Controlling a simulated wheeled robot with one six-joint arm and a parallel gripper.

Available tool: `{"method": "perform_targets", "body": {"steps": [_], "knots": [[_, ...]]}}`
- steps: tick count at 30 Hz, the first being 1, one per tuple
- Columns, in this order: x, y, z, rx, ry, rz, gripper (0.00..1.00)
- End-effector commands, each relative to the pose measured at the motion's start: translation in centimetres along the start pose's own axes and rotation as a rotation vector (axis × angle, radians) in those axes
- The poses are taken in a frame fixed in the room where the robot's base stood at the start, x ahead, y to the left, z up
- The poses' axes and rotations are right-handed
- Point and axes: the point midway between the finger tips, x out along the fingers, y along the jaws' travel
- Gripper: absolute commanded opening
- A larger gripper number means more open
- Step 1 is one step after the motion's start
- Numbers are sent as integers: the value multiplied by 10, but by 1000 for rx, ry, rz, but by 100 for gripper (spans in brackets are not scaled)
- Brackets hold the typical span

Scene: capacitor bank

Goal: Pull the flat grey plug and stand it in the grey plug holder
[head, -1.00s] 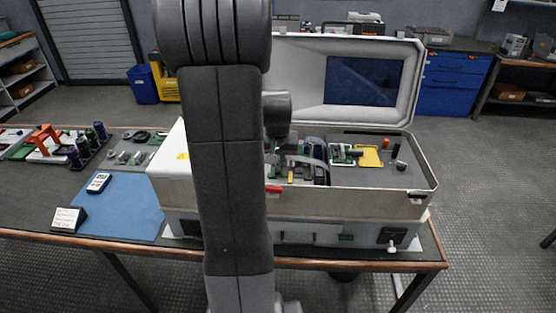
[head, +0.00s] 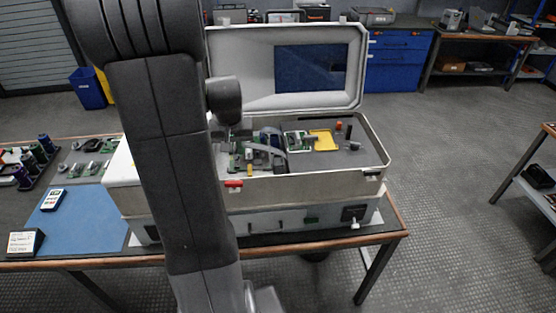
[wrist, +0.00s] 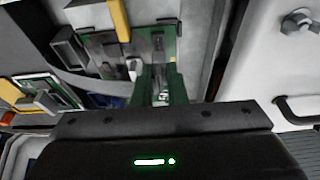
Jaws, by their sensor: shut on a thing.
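My gripper (wrist: 160,90) is seen from behind in the wrist view, its two narrow fingers close together in front of a green circuit board (wrist: 110,45). It is shut on a small grey piece (wrist: 160,72), which looks like the flat grey plug; the fingers hide most of it. A flat grey ribbon (wrist: 75,82) curves beside the board, and it also shows in the head view (head: 277,151). In the head view my arm hides the gripper. A small grey block (head: 354,146) on the case's right panel may be the grey plug holder; I cannot tell.
The open case (head: 300,188) has raised walls and an upright lid (head: 240,70) behind. A blue mat (head: 75,220) lies left of the case.

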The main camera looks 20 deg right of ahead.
Motion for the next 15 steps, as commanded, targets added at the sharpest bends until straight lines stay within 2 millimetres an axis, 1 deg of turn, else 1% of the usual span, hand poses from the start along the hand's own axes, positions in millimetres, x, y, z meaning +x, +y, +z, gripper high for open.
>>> {"method": "perform_targets", "body": {"steps": [3,11,15], "knots": [[-4,0,-1,0,0,0,0],[-4,0,-1,0,0,0,0],[-4,4,-1,1,0,0,0]]}}
